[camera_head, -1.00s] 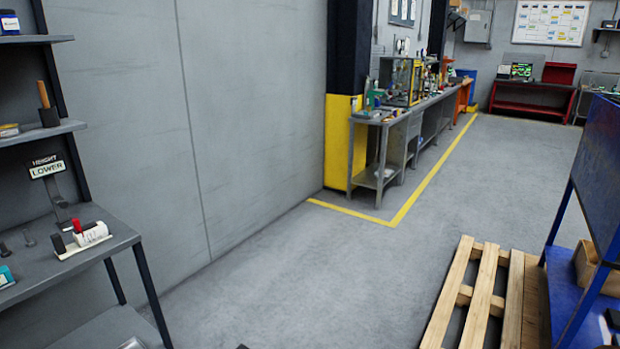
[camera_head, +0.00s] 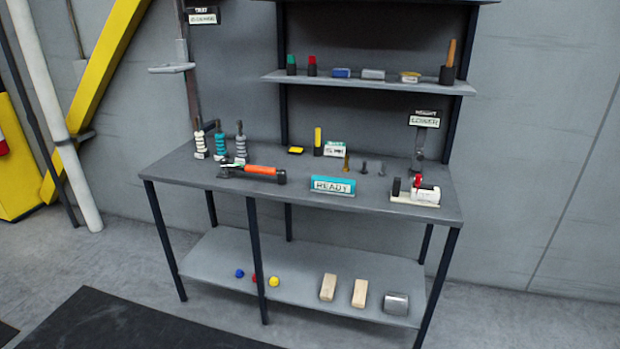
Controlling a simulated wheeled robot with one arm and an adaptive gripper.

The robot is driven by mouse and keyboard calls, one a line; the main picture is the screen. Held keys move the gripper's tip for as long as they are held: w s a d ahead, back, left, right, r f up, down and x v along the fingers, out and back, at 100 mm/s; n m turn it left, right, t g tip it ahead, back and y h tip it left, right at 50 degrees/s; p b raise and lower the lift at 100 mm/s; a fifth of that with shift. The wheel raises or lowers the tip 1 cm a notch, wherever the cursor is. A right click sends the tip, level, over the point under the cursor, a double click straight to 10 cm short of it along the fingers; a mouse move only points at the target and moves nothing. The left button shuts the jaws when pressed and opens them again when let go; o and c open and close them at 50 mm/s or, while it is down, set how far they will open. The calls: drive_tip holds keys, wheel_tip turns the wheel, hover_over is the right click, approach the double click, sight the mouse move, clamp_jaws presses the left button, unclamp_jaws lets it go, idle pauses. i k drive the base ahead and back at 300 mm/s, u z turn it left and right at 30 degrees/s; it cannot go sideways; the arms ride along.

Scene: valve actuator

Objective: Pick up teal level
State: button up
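Several teal things are on the grey workbench, and I cannot tell for sure which is the level. A teal block labelled READY (camera_head: 332,187) lies near the front edge, right of the middle. A smaller teal and white item (camera_head: 335,149) sits behind it towards the wall. A teal and white ribbed upright piece (camera_head: 220,146) stands at the left among similar ones. My gripper is not in view.
The workbench (camera_head: 400,207) stands against a grey wall. An orange and black tool (camera_head: 258,171) lies at its front left. A white device with a red part (camera_head: 424,195) sits at the right. A shelf (camera_head: 350,81) with small items hangs above. A dark mat (camera_head: 130,325) lies on the floor in front.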

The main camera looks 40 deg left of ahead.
sight(332, 185)
drive_tip(key=u, duration=1.15)
drive_tip(key=i, duration=1.2)
drive_tip(key=u, duration=0.9)
drive_tip(key=i, duration=0.75)
drive_tip(key=u, duration=0.15)
